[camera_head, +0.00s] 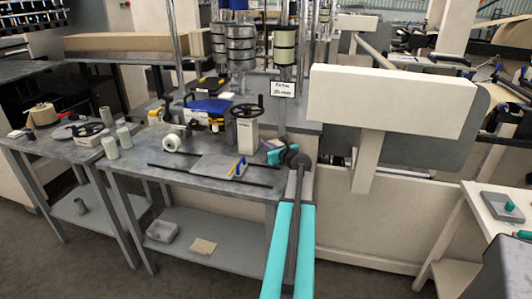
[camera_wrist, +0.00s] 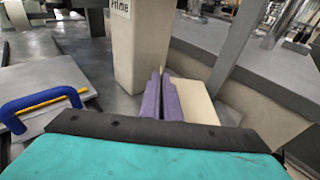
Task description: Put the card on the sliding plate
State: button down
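The sliding plate (camera_head: 212,166) is a flat grey plate on the table, with a blue and yellow handle on its right side. In the wrist view the plate (camera_wrist: 45,78) is at the left, with its blue handle (camera_wrist: 42,107) close to my gripper. My gripper (camera_head: 270,150) is at the table's right end, right of the plate. In the wrist view its purple fingers (camera_wrist: 161,98) stand close together beside a white post. A flat cream piece (camera_wrist: 196,102), possibly the card, shows just right of them. I cannot tell whether the fingers hold it.
Two dark rails (camera_head: 243,176) run along the table beside the plate. A white post with a black handwheel (camera_head: 246,110) stands behind it. A white roll (camera_head: 172,143) lies to the left. A tan sheet (camera_head: 203,246) and a grey tray (camera_head: 163,231) are on the lower shelf.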

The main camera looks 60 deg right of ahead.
jog(key=shift+w+d, duration=0.25)
jog(key=shift+w, duration=0.1)
jog(key=shift+w+f, duration=0.15)
jog(key=shift+f, duration=1.65)
jog(key=shift+f, duration=0.15)
jog(key=c, duration=2)
grip_release()
jog(key=shift+b+v, duration=0.5)
jog(key=shift+v, duration=5.6)
jog(key=shift+o, duration=0.4)
